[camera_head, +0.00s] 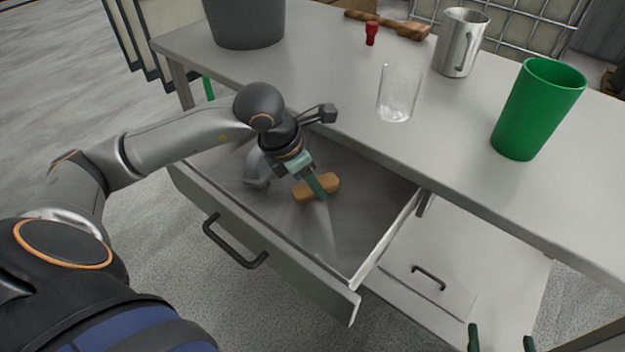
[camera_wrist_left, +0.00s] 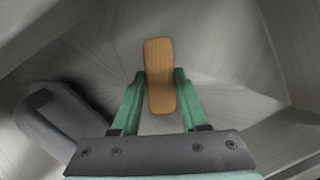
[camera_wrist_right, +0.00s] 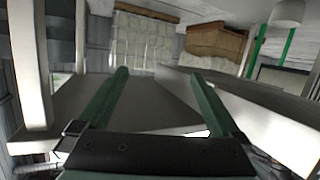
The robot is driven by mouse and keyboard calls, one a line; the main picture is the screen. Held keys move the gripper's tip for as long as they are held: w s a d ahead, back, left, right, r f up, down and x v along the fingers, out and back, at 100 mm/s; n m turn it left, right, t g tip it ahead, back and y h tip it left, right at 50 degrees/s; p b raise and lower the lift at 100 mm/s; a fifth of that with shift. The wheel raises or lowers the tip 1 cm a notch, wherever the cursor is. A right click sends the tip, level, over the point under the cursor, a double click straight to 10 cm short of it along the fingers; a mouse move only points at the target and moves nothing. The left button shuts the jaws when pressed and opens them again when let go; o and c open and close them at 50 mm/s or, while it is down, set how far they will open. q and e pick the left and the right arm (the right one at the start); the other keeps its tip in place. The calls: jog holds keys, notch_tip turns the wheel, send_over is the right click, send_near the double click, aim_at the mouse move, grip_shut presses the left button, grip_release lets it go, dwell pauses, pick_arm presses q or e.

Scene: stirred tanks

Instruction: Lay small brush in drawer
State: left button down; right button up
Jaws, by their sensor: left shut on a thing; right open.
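The small brush (camera_head: 309,191) has a tan wooden back and is inside the open drawer (camera_head: 270,222). My left gripper (camera_head: 318,186) reaches down into the drawer and is shut on the brush. In the left wrist view the brush (camera_wrist_left: 159,62) sits between the green fingers (camera_wrist_left: 160,100). The brush is near the drawer floor; I cannot tell whether it touches it. My right gripper (camera_wrist_right: 158,90) is open and empty, away from the drawer. Its green fingertips (camera_head: 502,340) show at the bottom right of the head view.
A grey object (camera_head: 257,168) lies in the drawer beside my left gripper. On the tabletop (camera_head: 320,60) stand a grey bucket (camera_head: 245,22), a clear glass (camera_head: 398,95), a metal mug (camera_head: 461,42), a green cup (camera_head: 537,108) and a small red item (camera_head: 372,33). The drawer's right part is clear.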

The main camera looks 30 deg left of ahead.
pick_arm(q)
jog(key=shift+c, duration=2.1)
grip_release()
pick_arm(e)
jog(key=shift+w+r, duration=0.2)
jog(key=shift+r, duration=0.35)
jog(key=shift+f, duration=0.1)
pick_arm(q)
jog(key=shift+p+v, duration=0.35)
jog(key=shift+v, duration=0.45)
jog(key=p+v, duration=0.1)
jog(key=v, duration=0.9)
jog(key=shift+r+p, duration=0.3)
jog(key=shift+p, duration=0.05)
pick_arm(e)
jog(key=s+f+m+g, duration=0.1)
jog(key=s+f+g, duration=0.4)
jog(key=f, duration=0.5)
jog(key=shift+s+a+f+h, duration=0.2)
jog(key=shift+s+f+h, duration=0.2)
jog(key=shift+s, duration=0.6)
pick_arm(q)
jog(key=shift+s, duration=0.1)
